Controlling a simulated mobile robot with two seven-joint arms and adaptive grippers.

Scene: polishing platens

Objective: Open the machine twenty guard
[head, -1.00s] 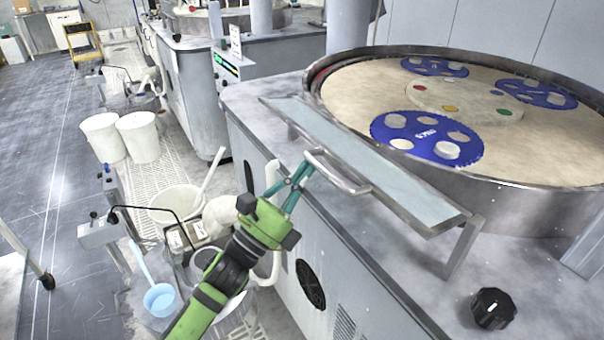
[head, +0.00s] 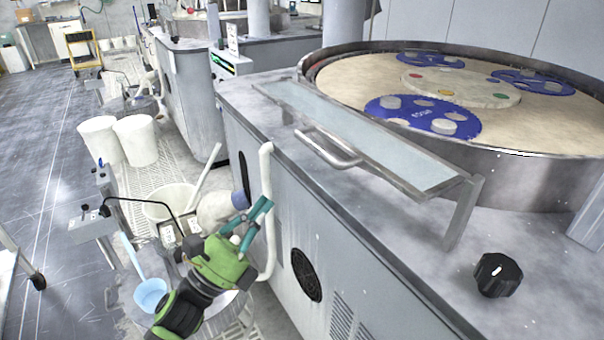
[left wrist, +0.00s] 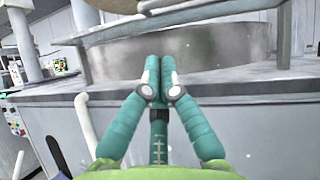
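The guard (head: 365,135) is a long, pale, clear panel in a metal frame, lying slanted on legs along the front edge of the machine top. Its bar handle (head: 328,150) sticks out from the near side. My left gripper (head: 268,205) is in front of the machine, below and left of the handle, apart from it and holding nothing. In the left wrist view its teal fingers (left wrist: 160,75) meet at the tips. The guard panel is not clear in that view. My right gripper is not in view.
Behind the guard is the round platen (head: 340,85) with blue toothed discs (head: 425,115). A black knob (head: 497,274) sits on the machine top. A white pipe (head: 267,190) stands close to my left gripper. White buckets (head: 136,140) and a blue scoop (head: 150,293) are at left.

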